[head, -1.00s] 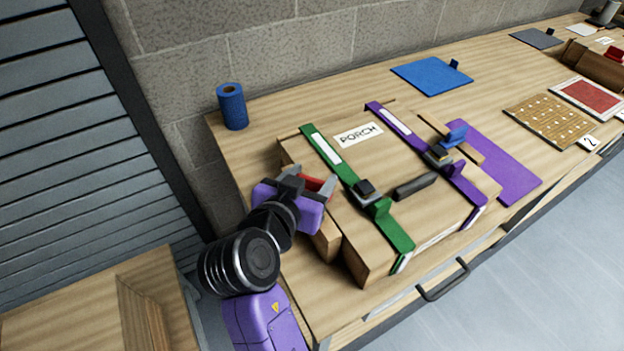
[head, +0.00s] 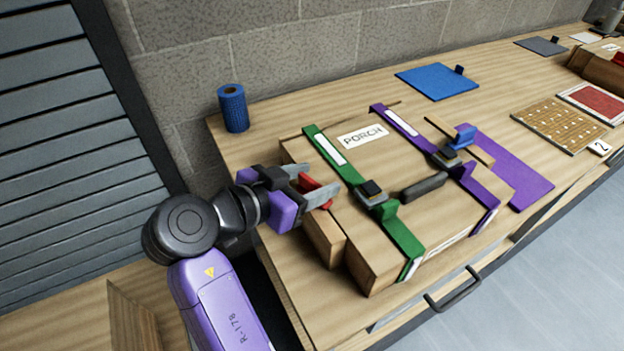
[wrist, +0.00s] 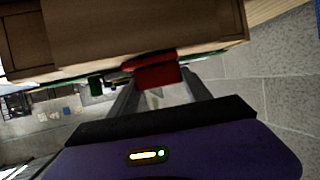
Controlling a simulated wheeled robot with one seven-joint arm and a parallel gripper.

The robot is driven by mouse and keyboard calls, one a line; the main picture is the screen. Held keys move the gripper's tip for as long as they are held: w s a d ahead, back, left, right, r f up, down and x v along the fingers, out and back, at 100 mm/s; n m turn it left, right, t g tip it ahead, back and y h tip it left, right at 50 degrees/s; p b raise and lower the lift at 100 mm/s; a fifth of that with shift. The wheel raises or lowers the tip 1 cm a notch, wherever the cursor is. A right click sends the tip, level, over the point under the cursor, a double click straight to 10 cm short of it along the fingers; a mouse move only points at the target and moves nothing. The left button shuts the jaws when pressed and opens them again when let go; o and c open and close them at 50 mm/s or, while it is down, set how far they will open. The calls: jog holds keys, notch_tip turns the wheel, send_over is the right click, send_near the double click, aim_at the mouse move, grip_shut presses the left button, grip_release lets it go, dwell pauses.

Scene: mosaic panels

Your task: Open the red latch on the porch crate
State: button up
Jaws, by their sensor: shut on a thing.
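The porch crate (head: 300,157) is a wooden box on the bench with a "PORCH" label (head: 363,136) on top. A green strap (head: 328,150) and a purple strap (head: 400,121) cross it, each with a buckle. The red latch (head: 312,186) is at the crate's left end; in the wrist view the red latch (wrist: 156,72) sits against the wooden side between the fingers. My gripper (head: 322,188) is shut on the red latch, reaching in from the left. The fingers hide part of the latch.
A blue roll (head: 233,108) stands behind the crate's left end. A purple mat (head: 520,180) lies right of the crate and a blue mat (head: 437,81) behind it. A drawer handle (head: 455,290) is on the bench front.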

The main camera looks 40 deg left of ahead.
jog(key=shift+f, duration=0.1)
jog(key=o, duration=1.4)
jog(key=shift+c, duration=0.2)
jog(key=b+v, duration=0.1)
jog(key=v, duration=0.6)
jog(key=shift+s+r, duration=0.25)
jog(key=shift+s, duration=0.1)
